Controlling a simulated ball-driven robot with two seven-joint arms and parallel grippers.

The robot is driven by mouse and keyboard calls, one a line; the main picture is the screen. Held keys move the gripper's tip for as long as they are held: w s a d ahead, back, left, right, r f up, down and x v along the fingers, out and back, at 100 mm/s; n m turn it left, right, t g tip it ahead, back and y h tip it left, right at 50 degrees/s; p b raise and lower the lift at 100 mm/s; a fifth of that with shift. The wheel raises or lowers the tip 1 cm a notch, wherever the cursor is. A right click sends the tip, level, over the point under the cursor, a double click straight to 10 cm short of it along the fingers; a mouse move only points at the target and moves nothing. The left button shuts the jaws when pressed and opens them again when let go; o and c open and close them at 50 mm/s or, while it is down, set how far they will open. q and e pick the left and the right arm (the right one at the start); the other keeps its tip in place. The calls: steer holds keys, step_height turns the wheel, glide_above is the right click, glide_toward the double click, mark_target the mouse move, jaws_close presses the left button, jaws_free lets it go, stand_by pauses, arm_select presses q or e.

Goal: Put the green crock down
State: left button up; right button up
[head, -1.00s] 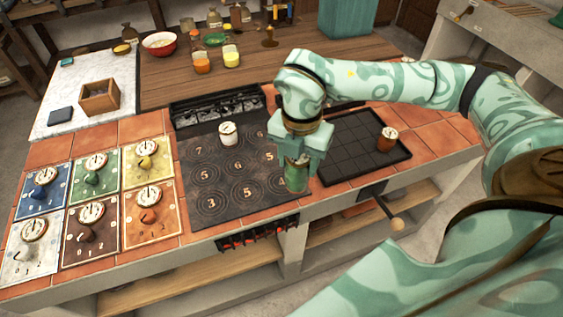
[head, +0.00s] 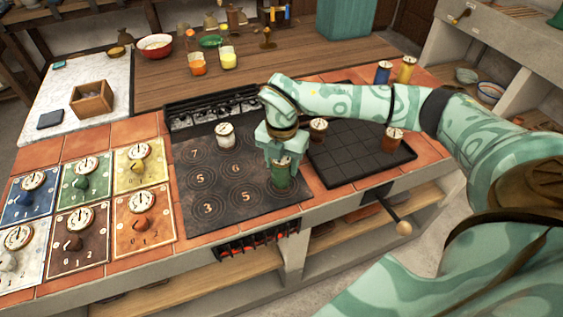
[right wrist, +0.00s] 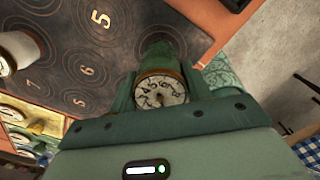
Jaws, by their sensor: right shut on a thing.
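The green crock (head: 282,177) is upright in my right gripper (head: 283,160), over the front right part of the dark hob plate (head: 218,190). The gripper is shut on its upper part. In the right wrist view the crock's round dial-like lid (right wrist: 160,91) shows between the fingers, with the numbered plate (right wrist: 105,60) behind it. I cannot tell whether the crock's base touches the plate. Part of its body is hidden by the gripper. My left gripper is not in view.
A white crock (head: 225,135) stands on the back of the plate. A dark gridded tray (head: 350,165) to the right holds two brown-red crocks, one (head: 393,139) near its right edge. Blue and yellow crocks (head: 405,70) stand behind it. Coloured dial panels (head: 87,178) lie left.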

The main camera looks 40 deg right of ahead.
steer(key=o, duration=1.2)
steer(key=shift+f, duration=0.1)
steer(key=shift+o, duration=0.2)
step_height(320, 180, up, 12)
steer(key=p, duration=0.3)
steer(key=shift+r, duration=0.2)
steer(key=shift+a, duration=0.1)
